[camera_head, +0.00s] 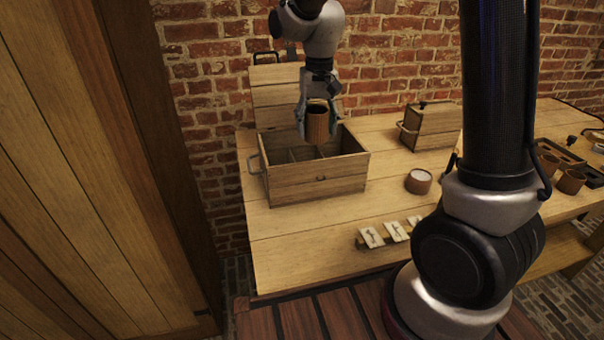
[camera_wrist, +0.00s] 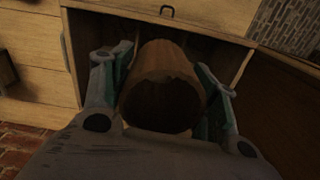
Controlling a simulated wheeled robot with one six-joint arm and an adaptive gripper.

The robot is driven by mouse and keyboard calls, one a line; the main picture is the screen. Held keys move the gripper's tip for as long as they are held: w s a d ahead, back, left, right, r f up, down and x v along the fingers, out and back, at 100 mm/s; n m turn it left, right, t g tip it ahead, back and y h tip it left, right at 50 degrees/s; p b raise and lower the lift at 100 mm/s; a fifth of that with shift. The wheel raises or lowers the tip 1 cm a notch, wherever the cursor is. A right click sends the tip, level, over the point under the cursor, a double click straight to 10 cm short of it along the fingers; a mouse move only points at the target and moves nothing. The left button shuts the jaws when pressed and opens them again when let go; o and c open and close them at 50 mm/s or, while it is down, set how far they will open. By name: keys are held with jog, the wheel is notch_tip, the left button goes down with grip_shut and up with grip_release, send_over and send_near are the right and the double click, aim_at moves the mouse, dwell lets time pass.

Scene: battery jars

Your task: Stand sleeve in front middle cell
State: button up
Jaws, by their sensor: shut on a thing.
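My gripper (camera_head: 316,122) is shut on a brown cylindrical sleeve (camera_head: 317,126). The sleeve is upright above the open wooden box (camera_head: 318,185). In the wrist view the sleeve (camera_wrist: 164,85) sits between the two fingers, with its open end toward the camera. The box has thin dividers inside that form cells, and its lid (camera_head: 275,85) stands open at the back. The front wall hides the floors of the front cells. I cannot tell exactly which cell lies under the sleeve.
A closed wooden box (camera_head: 431,127) with a handle stands at the back right. A small round pot (camera_head: 418,181) with a pale top stands right of the open box. Several white labelled tags (camera_head: 371,237) lie near the front edge. A dark tray (camera_head: 562,160) with brown cups is at far right.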

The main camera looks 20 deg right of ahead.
notch_tip(320, 180, down, 10)
dwell(0.5)
jog(key=shift+w+f, duration=0.1)
jog(key=shift+f, duration=0.4)
jog(key=o, duration=0.7)
jog(key=shift+r, duration=0.1)
notch_tip(320, 180, up, 13)
jog(key=s+d+r+t, duration=0.2)
jog(key=s+d+r, duration=0.75)
jog(key=s, duration=0.25)
jog(key=s+d+n+t, duration=0.1)
jog(key=s+d, duration=0.4)
jog(key=s, duration=0.7)
jog(key=shift+s+f+t, duration=0.15)
jog(key=shift+f+t, duration=0.2)
jog(key=shift+t, duration=0.25)
